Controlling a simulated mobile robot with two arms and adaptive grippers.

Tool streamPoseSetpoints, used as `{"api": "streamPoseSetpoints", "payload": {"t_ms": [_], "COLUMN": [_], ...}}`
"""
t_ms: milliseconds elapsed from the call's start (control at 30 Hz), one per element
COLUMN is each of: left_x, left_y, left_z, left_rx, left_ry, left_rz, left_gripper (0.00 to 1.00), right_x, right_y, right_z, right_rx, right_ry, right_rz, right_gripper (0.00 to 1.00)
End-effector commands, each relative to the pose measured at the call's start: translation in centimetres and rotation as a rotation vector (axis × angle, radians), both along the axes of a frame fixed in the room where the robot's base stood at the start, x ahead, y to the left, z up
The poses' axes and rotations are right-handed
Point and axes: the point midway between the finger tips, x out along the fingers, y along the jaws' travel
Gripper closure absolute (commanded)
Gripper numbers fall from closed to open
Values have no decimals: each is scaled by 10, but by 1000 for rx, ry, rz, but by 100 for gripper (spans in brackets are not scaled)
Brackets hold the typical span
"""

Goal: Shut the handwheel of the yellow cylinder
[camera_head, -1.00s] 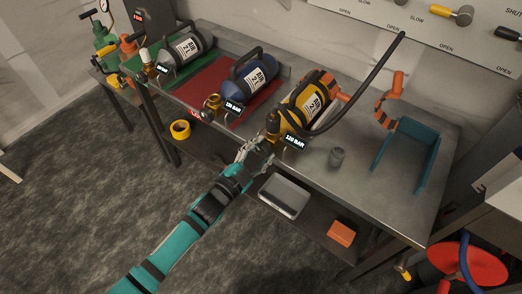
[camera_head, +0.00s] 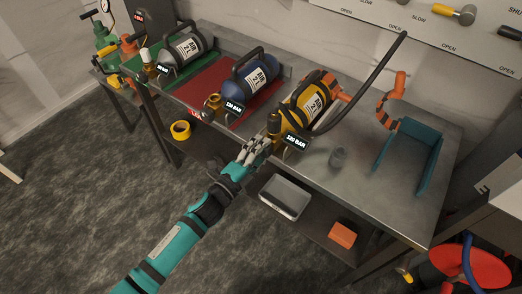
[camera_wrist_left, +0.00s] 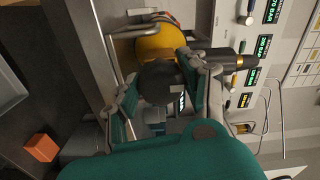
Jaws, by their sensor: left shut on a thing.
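The yellow cylinder (camera_head: 292,112) lies on the metal bench, valve end toward the front edge, with a "120 BAR" tag beside the valve. It also shows in the left wrist view (camera_wrist_left: 160,42). My left gripper (camera_head: 262,143) is at the front end of its valve. In the left wrist view, the dark round handwheel (camera_wrist_left: 158,82) sits between the two fingers of my left gripper, which is shut on it. In the head view the fingers hide most of the handwheel. How far it is turned cannot be told. My right gripper is not in view.
A blue cylinder (camera_head: 252,80) and a grey cylinder (camera_head: 186,48) lie to the left. A black hose (camera_head: 365,80) arches behind the yellow cylinder. A tray (camera_head: 285,197) is on the lower shelf.

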Motion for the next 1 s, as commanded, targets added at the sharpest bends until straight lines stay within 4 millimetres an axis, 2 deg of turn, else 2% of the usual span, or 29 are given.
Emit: {"api": "streamPoseSetpoints", "payload": {"t_ms": [467,500,667,700,1000], "left_x": [-1,-1,-1,0,-3], "left_y": [0,0,0,0,2], "left_z": [-3,-3,-2,-2,-1], "left_rx": [18,18,16,16,14], "left_ry": [-7,-7,-7,-7,-8], "left_rz": [0,0,0,0,1], "left_gripper": [88,55,34,32,32], "right_x": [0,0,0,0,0], "right_y": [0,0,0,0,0], "right_z": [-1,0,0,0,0], "right_rx": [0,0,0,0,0], "right_ry": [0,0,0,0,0], "right_rz": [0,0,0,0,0], "right_gripper": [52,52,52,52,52]}}
